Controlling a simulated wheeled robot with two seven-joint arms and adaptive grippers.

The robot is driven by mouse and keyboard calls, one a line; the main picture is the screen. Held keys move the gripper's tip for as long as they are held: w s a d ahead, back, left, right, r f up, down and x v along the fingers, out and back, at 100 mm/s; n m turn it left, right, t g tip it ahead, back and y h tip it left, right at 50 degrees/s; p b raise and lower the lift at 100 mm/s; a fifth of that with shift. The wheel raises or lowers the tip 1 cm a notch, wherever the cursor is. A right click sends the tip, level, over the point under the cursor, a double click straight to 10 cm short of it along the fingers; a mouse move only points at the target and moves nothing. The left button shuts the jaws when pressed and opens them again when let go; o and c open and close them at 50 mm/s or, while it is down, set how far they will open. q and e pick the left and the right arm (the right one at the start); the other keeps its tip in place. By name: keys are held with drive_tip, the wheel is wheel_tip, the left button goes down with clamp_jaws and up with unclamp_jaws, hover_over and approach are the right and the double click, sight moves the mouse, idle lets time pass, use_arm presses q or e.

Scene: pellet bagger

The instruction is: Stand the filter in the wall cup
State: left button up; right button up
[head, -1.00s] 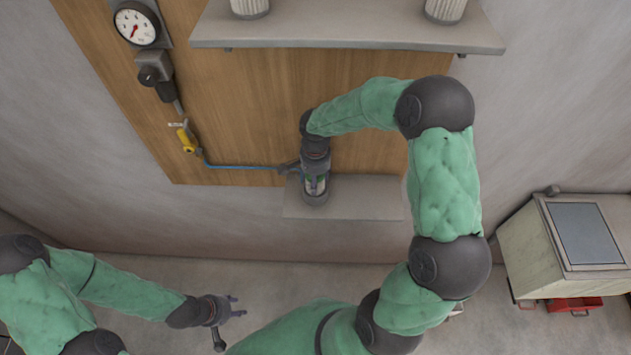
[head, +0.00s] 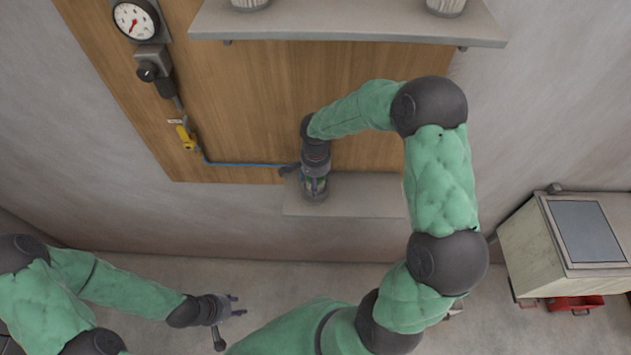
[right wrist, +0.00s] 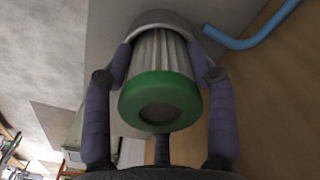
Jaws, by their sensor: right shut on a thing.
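The filter (right wrist: 160,95) is a pleated white cylinder with a green end cap, seen end-on in the right wrist view. My right gripper (right wrist: 162,80) is shut on it, one finger on each side. The wall cup (right wrist: 160,20) shows as a grey rim around the filter's far end; how deep the filter sits is hidden. In the head view my right gripper (head: 315,184) points down by the wooden panel, covering most of the filter and cup. My left gripper (head: 236,305) is open and empty at the lower left, far from the cup.
A grey ledge (head: 360,196) lies under the right gripper. An upper shelf (head: 345,27) carries white pleated filters (head: 446,6). A blue hose (head: 245,165) runs from a yellow valve (head: 186,137) towards the cup. A cabinet (head: 530,245) stands at the right.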

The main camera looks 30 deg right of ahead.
drive_tip(key=o, duration=1.2)
drive_tip(key=shift+s+a+f, duration=0.15)
drive_tip(key=shift+s+f, duration=0.15)
drive_tip(key=shift+f, duration=0.2)
drive_tip(key=shift+o, duration=0.7)
drive_tip(key=shift+w+f, duration=0.15)
drive_tip(key=shift+f, duration=0.05)
drive_tip(key=shift+r, duration=0.1)
drive_tip(key=shift+r, duration=0.1)
drive_tip(key=shift+w+r+p, duration=0.1)
drive_tip(key=shift+r+p, duration=0.4)
drive_tip(key=shift+p, duration=0.05)
wheel_tip(320, 180, up, 12)
drive_tip(key=shift+r, duration=0.25)
